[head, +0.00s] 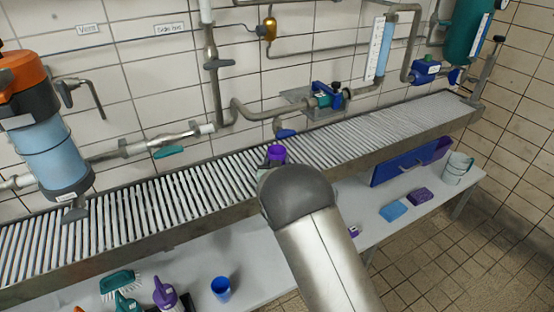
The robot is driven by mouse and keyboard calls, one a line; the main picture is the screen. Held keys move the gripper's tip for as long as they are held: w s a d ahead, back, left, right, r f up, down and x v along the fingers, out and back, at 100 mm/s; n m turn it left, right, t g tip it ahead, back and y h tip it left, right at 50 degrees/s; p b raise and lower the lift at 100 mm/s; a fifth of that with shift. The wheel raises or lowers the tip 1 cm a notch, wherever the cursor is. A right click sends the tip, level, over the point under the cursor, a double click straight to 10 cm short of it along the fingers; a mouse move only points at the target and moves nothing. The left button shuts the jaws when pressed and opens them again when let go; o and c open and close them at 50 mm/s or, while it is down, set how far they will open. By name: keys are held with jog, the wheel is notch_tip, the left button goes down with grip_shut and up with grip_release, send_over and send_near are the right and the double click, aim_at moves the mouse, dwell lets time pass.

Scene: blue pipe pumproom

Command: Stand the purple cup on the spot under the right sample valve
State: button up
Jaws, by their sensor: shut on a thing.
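The purple cup (276,153) shows just beyond the rounded end of my arm, above the slatted grating. My gripper (270,163) is mostly hidden behind my arm; the small part in view is at the cup, and it is shut on it. The lower part of the cup and the spot beneath it are hidden. A small valve with a blue handle (286,133) hangs under the pipe just behind the cup; it may be the right sample valve. Another tap (75,214) sits under the blue cylinder at the left.
The slatted grating (140,208) runs along the tiled wall, with free room on both sides. On the lower shelf (250,262) are a blue cup (221,288), a purple spray bottle (165,294), a brush (121,284), sponges (393,211) and a bucket (457,168).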

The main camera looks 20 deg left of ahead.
jog(key=shift+f, duration=0.15)
jog(key=o, duration=1)
jog(key=shift+o, duration=0.2)
jog(key=shift+r, duration=0.2)
